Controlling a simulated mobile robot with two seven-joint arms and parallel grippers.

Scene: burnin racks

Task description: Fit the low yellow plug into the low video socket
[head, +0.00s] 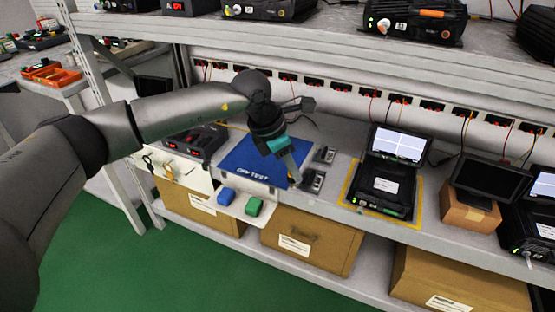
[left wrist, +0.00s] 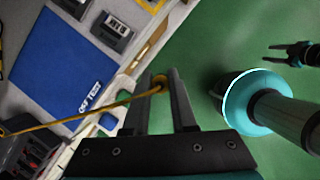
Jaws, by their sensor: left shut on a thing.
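My left gripper (head: 295,178) reaches over the front of the shelf, beside the blue mat. In the left wrist view its fingers (left wrist: 162,92) are shut on the yellow plug (left wrist: 159,82), whose yellow cable runs off to the left. The plug cannot be made out in the head view. A black unit with a lit screen (head: 383,187) stands to the right of the gripper, inside a yellow outline. I cannot tell which socket is the low video socket. My right gripper (left wrist: 287,54) shows small in the left wrist view, fingers apart and empty.
The blue mat (head: 250,158) lies on the shelf, with two small grey devices (head: 313,182) at its right. Blue (head: 227,196) and green (head: 254,206) blocks sit on a front ledge. A monitor on a cardboard box (head: 468,212) stands right. An upper shelf (head: 330,45) hangs above.

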